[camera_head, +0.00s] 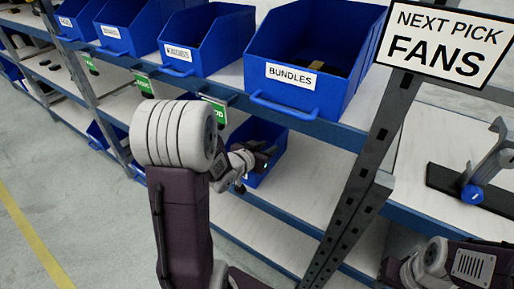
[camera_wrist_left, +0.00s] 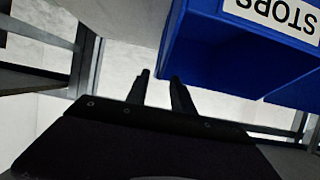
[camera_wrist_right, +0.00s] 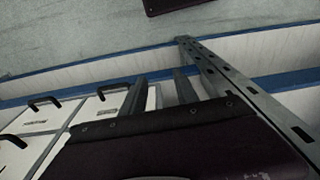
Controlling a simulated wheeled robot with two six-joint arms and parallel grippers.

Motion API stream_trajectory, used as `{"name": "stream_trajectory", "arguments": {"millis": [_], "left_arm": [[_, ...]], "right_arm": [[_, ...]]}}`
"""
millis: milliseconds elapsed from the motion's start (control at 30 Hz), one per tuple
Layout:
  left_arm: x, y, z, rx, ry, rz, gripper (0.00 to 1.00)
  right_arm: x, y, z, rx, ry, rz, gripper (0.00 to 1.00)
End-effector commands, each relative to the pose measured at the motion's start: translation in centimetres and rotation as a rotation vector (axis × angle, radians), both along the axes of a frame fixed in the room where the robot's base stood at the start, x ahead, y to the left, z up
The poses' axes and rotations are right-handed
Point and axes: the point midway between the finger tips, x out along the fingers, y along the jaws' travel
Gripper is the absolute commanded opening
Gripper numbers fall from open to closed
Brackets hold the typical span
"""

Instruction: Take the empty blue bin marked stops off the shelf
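The blue bin marked STOPS (camera_wrist_left: 235,60) fills the upper right of the left wrist view, its white label upside down there. In the head view, this appears to be the small blue bin (camera_head: 256,129) on the middle shelf, partly hidden by my left arm; I cannot see its whole inside. My left gripper (camera_head: 264,160) is at the bin's front. In the left wrist view, its two fingers (camera_wrist_left: 160,79) stand apart with nothing between them, just left of the bin. My right gripper (camera_wrist_right: 160,82) is open and empty, away from the bin.
Larger blue bins stand on the shelf above, including BUNDLES (camera_head: 300,105). A dark upright post (camera_head: 358,190) stands right of the bin bay, below the NEXT PICK FANS sign (camera_head: 448,42). The middle shelf (camera_head: 305,180) is bare right of the bin. Floor is open at left.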

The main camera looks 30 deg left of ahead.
Motion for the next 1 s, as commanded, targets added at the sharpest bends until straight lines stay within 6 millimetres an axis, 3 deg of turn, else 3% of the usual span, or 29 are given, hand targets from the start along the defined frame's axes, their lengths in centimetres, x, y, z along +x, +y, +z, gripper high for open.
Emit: {"name": "stream_trajectory", "arguments": {"millis": [167,333,467,700,800,833,1000], "left_arm": [[0.6,-0.1,-0.5,0.0,-0.001,-0.001,0.29],[3.2,-0.7,-2.1,-0.001,0.0,-0.003,0.29],[4.8,-0.7,-2.4,0.0,0.0,-0.001,0.29],[5.1,-0.7,-2.3,-0.001,0.0,0.0,0.29],[5.1,-0.7,-2.3,-0.001,0.0,0.001,0.04],[5.1,-0.7,-2.3,-0.001,0.0,0.001,0.0],[5.1,-0.7,-2.3,-0.001,0.0,0.001,0.0]], "right_arm": [[0.0,0.0,-0.5,0.0,0.0,0.0,0.36],[0.0,0.0,-2.3,0.0,0.0,0.0,0.36],[0.0,0.0,-2.6,0.0,0.0,0.0,0.36],[0.0,0.0,-2.4,0.0,0.0,0.0,0.36],[0.0,0.0,-2.4,0.0,0.0,0.0,0.36],[0.0,0.0,-2.4,0.0,0.0,0.0,0.36],[0.0,0.0,-2.4,0.0,0.0,0.0,0.36]]}}
